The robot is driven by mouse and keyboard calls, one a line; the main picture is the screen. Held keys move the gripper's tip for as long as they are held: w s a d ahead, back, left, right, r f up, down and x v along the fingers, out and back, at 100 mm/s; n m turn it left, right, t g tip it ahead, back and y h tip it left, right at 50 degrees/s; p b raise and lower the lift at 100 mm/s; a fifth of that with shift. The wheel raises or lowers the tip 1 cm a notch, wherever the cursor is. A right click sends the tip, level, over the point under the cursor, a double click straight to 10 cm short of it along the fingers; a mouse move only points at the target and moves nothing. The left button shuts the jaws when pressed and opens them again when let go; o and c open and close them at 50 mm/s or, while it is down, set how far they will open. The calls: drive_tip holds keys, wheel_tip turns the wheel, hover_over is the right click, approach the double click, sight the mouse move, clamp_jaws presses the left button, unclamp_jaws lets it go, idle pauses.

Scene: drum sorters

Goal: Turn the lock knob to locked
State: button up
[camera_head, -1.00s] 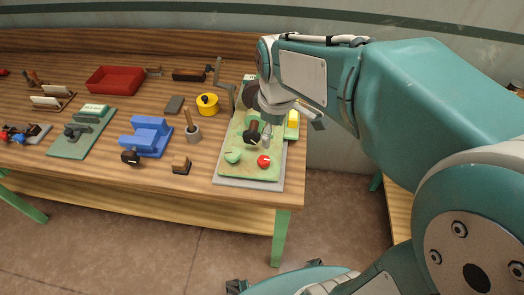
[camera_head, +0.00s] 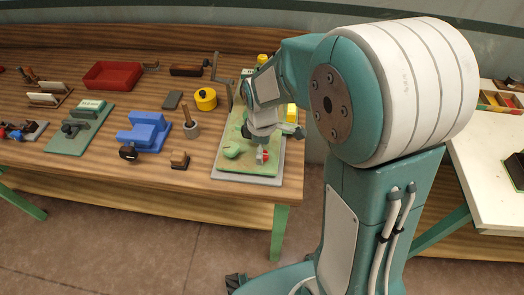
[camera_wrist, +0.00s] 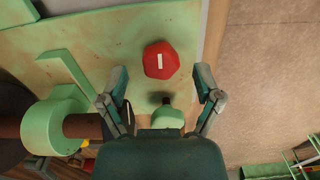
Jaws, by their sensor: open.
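A red knob (camera_wrist: 160,60) with a short white mark stands on the green panel board (camera_wrist: 95,45). In the wrist view the mark runs roughly up and down. I take it for the lock knob, but no label is readable. My gripper (camera_wrist: 161,78) is open and empty. Its fingers are to the left and right, just short of the knob in the picture; I cannot tell its height above it. In the head view the gripper (camera_head: 263,146) is over the red knob (camera_head: 262,158) and partly covers it. A light green knob (camera_head: 232,150) is to its left.
In the wrist view a green round part with a brown rod (camera_wrist: 75,126) is close to the left finger. Floor lies right of the board.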

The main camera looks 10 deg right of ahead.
drive_tip(key=shift+f, duration=0.55)
drive_tip(key=c, duration=1.1)
drive_tip(key=shift+c, duration=0.2)
